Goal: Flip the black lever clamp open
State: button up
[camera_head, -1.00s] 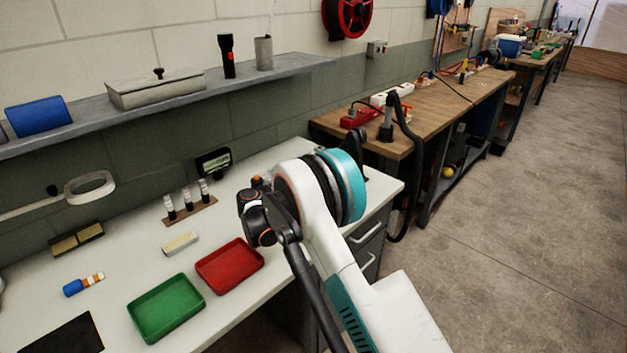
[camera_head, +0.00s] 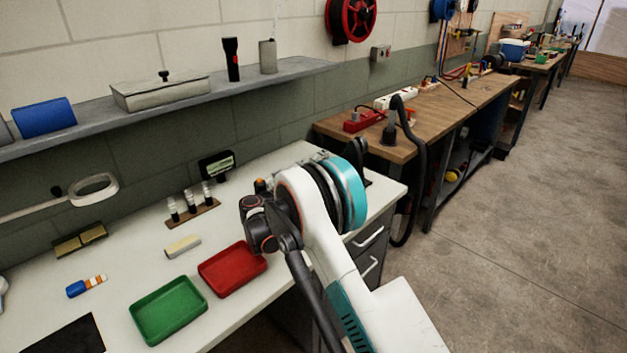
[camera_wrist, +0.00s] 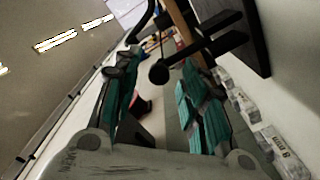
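In the wrist view, a black lever (camera_wrist: 205,48) with a round black knob (camera_wrist: 159,73) lies beyond and between my fingertips; it looks like the lever clamp. My gripper (camera_wrist: 158,95) has its two teal fingers spread apart, with a clear gap between them. No contact with the lever is visible. In the head view, my arm covers the gripper. A dark part (camera_head: 357,150) shows behind the arm near the bench's right end; I cannot tell whether it is the clamp or my gripper.
On the white bench (camera_head: 130,240) lie a red tray (camera_head: 232,269), a green tray (camera_head: 168,309), a pale block (camera_head: 183,246) and a vial rack (camera_head: 193,211). A shelf (camera_head: 90,128) runs above. A wooden bench (camera_head: 460,100) stands to the right. Open floor (camera_head: 510,230) lies on the right.

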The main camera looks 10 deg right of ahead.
jog(key=v, duration=1.2)
